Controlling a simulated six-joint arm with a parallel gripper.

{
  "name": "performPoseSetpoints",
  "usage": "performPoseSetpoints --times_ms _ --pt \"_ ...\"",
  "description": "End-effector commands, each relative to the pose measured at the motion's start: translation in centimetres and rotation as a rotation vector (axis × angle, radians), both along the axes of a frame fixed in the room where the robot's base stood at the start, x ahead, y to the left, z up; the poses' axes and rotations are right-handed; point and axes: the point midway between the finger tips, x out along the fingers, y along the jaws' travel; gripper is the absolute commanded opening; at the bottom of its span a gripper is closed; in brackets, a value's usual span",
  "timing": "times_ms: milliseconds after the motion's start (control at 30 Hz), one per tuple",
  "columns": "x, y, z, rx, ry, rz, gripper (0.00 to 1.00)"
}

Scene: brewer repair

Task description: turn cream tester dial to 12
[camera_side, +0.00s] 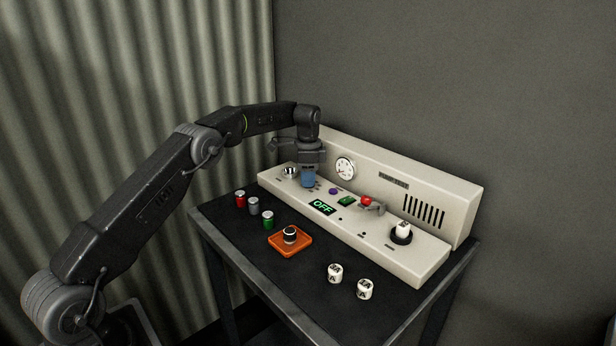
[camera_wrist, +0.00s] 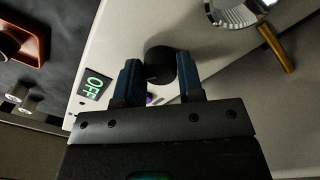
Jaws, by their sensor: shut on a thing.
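The cream tester (camera_side: 400,255) is a long cream console with a raised back panel, standing on a dark table. Its display (camera_side: 322,207) reads OFF in green, and it also shows in the wrist view (camera_wrist: 95,84). My gripper (camera_side: 308,184) points down over the left part of the console. In the wrist view its blue fingers (camera_wrist: 159,70) are shut on a dark round dial (camera_wrist: 160,60), one finger on each side. The fingers hide the dial in the side view. I cannot read the dial's number or pointer.
A white gauge (camera_side: 345,168) sits on the back panel. In front lie an orange tray (camera_side: 275,240) with a black knob, several small coloured cylinders and two white cylinders (camera_side: 335,273).

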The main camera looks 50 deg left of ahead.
Motion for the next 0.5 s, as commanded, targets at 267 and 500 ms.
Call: performPoseSetpoints --times_ms 267,500 --pt "-0.01 -0.02 -0.04 0.0 0.001 -0.002 0.37" --pt "-0.01 -0.02 -0.03 0.0 0.0 -0.001 0.6"
